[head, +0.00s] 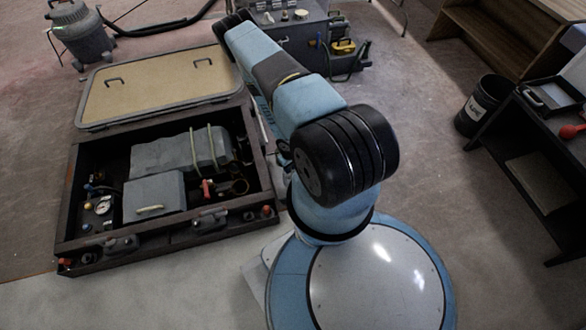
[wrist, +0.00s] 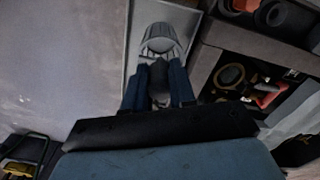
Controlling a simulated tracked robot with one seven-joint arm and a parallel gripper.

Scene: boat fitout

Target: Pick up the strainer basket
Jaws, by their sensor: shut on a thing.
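The strainer basket (wrist: 161,42), a small grey ribbed cup, shows at the top middle of the wrist view. My gripper (wrist: 162,66) is shut on it, with the two dark blue fingers on either side of its near end. The part of the basket between the fingers is in shadow. In the head view my own arm hides both the gripper and the basket.
An open dark box (head: 70,220) on the floor holds grey machinery, a gauge (head: 103,208) and a red-handled valve (head: 207,188). A tan hatch lid (head: 160,85) lies behind it. A grey cabinet (head: 285,35) stands beyond my arm. A black bin (head: 483,105) stands right.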

